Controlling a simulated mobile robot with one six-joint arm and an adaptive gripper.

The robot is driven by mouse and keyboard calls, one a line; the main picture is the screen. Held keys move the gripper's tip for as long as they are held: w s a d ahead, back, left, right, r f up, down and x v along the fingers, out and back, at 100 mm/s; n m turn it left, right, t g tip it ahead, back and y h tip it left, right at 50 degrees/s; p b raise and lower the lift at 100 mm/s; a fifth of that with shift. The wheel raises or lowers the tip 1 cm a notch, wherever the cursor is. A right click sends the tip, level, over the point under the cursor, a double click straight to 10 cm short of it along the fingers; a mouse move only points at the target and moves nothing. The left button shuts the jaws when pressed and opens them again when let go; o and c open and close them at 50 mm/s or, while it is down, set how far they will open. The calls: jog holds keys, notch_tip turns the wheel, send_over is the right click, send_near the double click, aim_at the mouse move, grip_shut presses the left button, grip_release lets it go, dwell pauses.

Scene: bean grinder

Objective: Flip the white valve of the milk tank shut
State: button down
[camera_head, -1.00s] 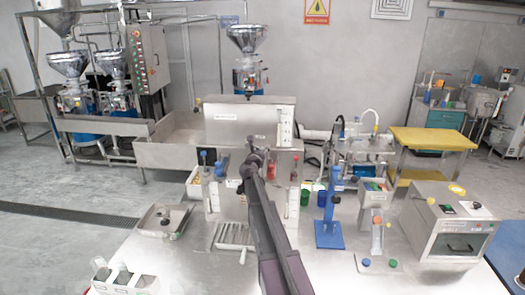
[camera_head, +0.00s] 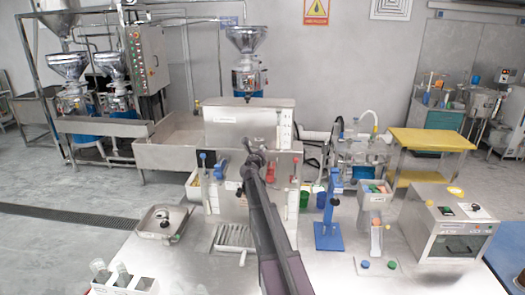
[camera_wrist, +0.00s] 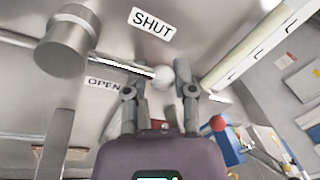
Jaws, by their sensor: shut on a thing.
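The milk tank (camera_head: 235,112) is a steel box at the middle of the bench in the head view. In the wrist view, a white rod (camera_wrist: 122,66) with a round white knob (camera_wrist: 162,74) lies just above the OPEN label (camera_wrist: 103,84). The SHUT label (camera_wrist: 152,23) is farther up, apart from the rod. My gripper (camera_wrist: 163,84) has its two fingers on either side of the knob, shut on it. In the head view my gripper (camera_head: 253,160) is at the tank's front, and the valve is hidden behind it.
A steel cylinder (camera_wrist: 66,42) sits left of the knob in the wrist view. A blue stand (camera_head: 328,236) is right of my arm. A slotted tray (camera_head: 234,236) and a steel scale-like pan (camera_head: 163,221) are left. A steel oven-like box (camera_head: 447,222) stands at right.

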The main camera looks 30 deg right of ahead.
jog(key=shift+w+r, duration=0.1)
jog(key=shift+w, duration=0.1)
jog(key=c, duration=0.6)
grip_release()
jog(key=shift+c, duration=0.2)
jog(key=shift+o, duration=1.2)
jog(key=shift+s+a, duration=0.1)
